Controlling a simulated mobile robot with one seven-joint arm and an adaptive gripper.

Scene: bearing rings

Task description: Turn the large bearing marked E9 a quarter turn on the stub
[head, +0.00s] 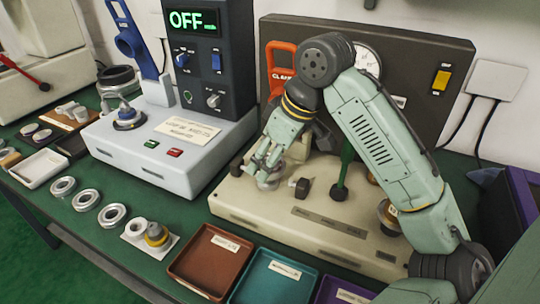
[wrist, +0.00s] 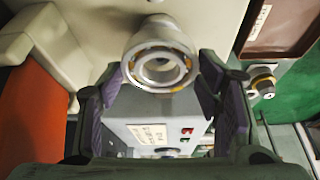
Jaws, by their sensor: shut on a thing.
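The large bearing (head: 269,183) is a pale metal ring at the front left of the beige test stand (head: 300,213). In the wrist view the bearing (wrist: 134,62) shows nearly face-on, with an inner ring and a dark gap with yellowish spots around it. My gripper (head: 266,164) reaches down to it, with its fingers on either side. The stub is mostly hidden by the bearing and fingers. I cannot read an E9 mark.
A dark knob (head: 303,188) and a green lever (head: 343,172) stand right of my gripper. Brown (head: 211,256) and teal (head: 270,277) trays lie in front. Several loose rings (head: 86,200) line the bench at left, beside the white device (head: 159,133).

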